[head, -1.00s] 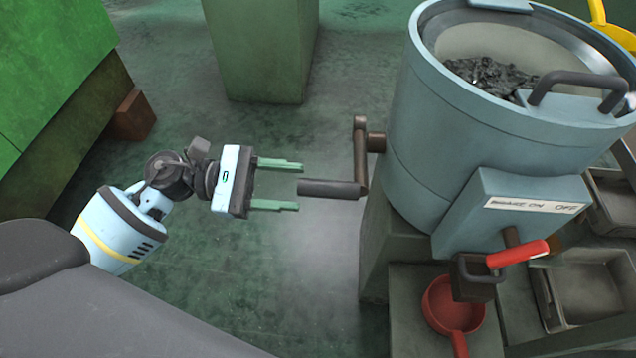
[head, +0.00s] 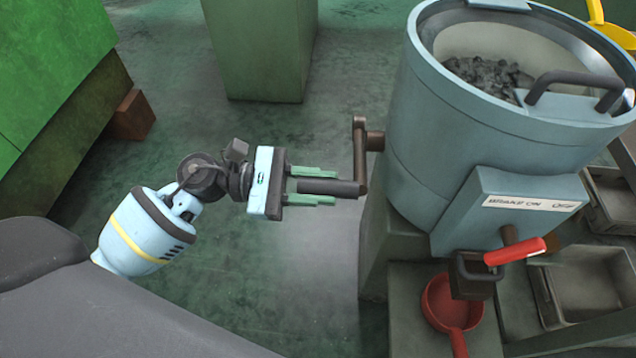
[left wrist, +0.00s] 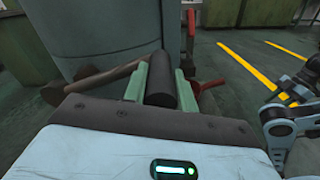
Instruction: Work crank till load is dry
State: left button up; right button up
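The blue-grey drum (head: 440,130) stands at the right in the head view, with a dark load (head: 490,75) of small pieces inside. Its brown crank arm (head: 360,150) hangs from a shaft on the drum's left side and ends in a dark grip (head: 330,187). A red brake lever (head: 515,252) sits below a label reading BRAKE ON and OFF. My right gripper is not in the head view.
A red pan (head: 450,305) lies under the drum's outlet. Grey trays (head: 585,285) stand at the right. Green cabinets stand at the left (head: 45,75) and back (head: 260,50). The floor around my left arm is clear.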

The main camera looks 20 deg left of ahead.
pick_arm(q)
grip_shut()
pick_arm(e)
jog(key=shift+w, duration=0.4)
pick_arm(q)
jog(key=shift+r, duration=0.1)
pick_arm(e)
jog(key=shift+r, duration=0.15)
pick_arm(q)
jog(key=shift+w+a+r+n+p, duration=0.15)
jog(key=shift+r+n+p, duration=0.15)
jog(key=shift+r+p, duration=0.15)
jog(key=shift+w+r+n+p, duration=0.15)
jog(key=shift+r+n+p, duration=0.15)
jog(key=shift+r, duration=0.1)
jog(key=w+a+r+n+p, duration=0.3)
jog(key=w+r+n+p, duration=0.3)
jog(key=w+r+n, duration=0.3)
jog(key=shift+w+a+r+n, duration=0.3)
jog(key=shift+w+a+n, duration=0.1)
jog(key=shift+w+n, duration=1.75)
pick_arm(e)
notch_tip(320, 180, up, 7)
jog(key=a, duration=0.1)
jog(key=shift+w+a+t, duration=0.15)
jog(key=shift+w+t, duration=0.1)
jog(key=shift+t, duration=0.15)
pick_arm(q)
jog(key=shift+w, duration=0.1)
